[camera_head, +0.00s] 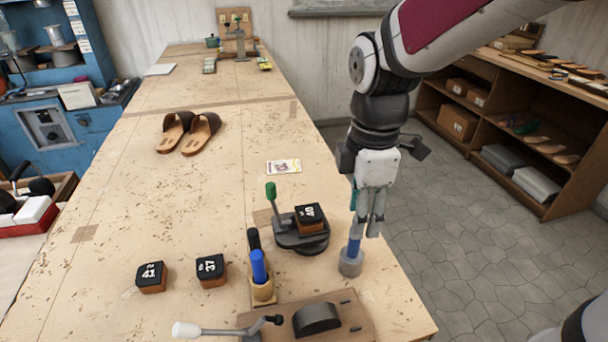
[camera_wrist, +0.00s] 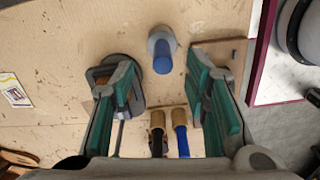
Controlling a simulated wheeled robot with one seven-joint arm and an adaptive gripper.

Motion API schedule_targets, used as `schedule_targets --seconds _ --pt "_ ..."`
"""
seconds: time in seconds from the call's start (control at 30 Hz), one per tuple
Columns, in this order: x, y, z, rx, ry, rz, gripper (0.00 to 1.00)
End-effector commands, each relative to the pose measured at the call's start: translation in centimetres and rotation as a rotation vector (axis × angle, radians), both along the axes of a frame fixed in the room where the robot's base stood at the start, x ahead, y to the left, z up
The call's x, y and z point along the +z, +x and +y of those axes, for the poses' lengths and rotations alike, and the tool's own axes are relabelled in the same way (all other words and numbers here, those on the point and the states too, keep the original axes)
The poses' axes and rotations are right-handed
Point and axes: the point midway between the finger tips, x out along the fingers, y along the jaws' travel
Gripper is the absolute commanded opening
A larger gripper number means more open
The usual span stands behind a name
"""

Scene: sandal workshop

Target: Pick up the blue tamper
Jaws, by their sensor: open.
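The blue tamper (camera_head: 351,263) stands upright near the right edge of the workbench, with a blue handle and a round grey foot. In the wrist view the tamper (camera_wrist: 163,62) is seen from above, ahead of and between the lines of the two fingers. My gripper (camera_head: 366,228) is over the tamper and points down. In the wrist view my gripper (camera_wrist: 165,85) is open, with its teal-padded fingers wide apart and nothing between them. In the head view the fingertips overlap the top of the handle; I cannot tell whether they touch it.
A swivel stand (camera_head: 302,240) with a green-knobbed lever holds a black-topped block just left of the tamper. A wooden holder (camera_head: 263,292) with blue and black handled tools and a lever board (camera_head: 345,316) are nearby. Sandals (camera_head: 188,132) lie farther back.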

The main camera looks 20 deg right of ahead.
Motion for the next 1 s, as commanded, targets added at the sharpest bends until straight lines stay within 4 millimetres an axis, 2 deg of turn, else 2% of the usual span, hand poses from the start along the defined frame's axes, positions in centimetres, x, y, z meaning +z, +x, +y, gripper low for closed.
schedule_targets --seconds 0.23,0.53,0.83,0.87,1.0 --pt "-1.7 -0.1 0.1 -0.001 0.0 0.002 0.42" --pt "-5.7 -0.2 0.3 -0.001 -0.001 0.003 0.42" --pt "-6.2 -0.2 0.3 -0.001 0.0 -0.001 0.42" --pt "-6.2 -0.2 0.3 -0.001 0.0 -0.001 0.4" --pt "-6.2 -0.2 0.3 -0.001 0.0 -0.001 0.08"
